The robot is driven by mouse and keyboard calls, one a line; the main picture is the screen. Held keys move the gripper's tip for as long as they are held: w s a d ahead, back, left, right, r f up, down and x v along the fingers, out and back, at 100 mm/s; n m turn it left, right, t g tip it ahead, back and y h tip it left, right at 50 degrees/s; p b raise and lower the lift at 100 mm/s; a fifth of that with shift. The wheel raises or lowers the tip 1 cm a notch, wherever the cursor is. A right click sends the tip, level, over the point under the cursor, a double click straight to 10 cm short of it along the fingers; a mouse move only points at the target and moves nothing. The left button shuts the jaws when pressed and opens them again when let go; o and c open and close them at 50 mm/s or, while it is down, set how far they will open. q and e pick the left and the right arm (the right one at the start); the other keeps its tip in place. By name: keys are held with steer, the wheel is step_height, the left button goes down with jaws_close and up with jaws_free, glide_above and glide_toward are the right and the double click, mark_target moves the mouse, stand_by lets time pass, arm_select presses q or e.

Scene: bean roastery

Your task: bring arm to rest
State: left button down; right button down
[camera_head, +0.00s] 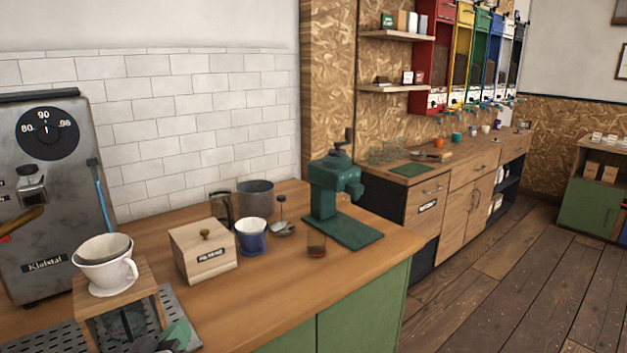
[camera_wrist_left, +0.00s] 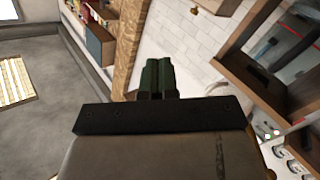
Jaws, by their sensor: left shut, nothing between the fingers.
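My left gripper (camera_head: 178,336) shows at the bottom edge of the head view, in front of the wooden dripper stand and the grey drip tray. Its green fingertips show, and most of the arm is outside the picture. In the left wrist view the two dark green fingers (camera_wrist_left: 157,76) lie together with nothing between them. The wrist view is tilted, with floor at left and white tiled wall behind the fingers. My right gripper is in neither view.
A wooden stand (camera_head: 143,275) with a white dripper (camera_head: 104,270) is close by the left gripper. A wooden box (camera_head: 203,256), blue cup (camera_head: 252,240) and green grinder (camera_head: 325,190) stand on the counter (camera_head: 270,290). The counter front is clear. Open floor (camera_head: 500,300) lies right.

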arm_select(q)
steer(key=s+d+f+m+g+y, duration=0.1)
steer(key=s+f+m+g, duration=0.2)
steer(key=s+f+g, duration=0.75)
steer(key=s+d+f+m+g+y, duration=0.15)
steer(key=s+f+g, duration=0.45)
steer(key=s, duration=1)
step_height(320, 180, down, 28)
steer(key=f+m, duration=0.1)
steer(key=s+a+f, duration=0.3)
steer(key=s+f, duration=1.2)
steer(key=s, duration=0.2)
steer(key=shift+f, duration=0.25)
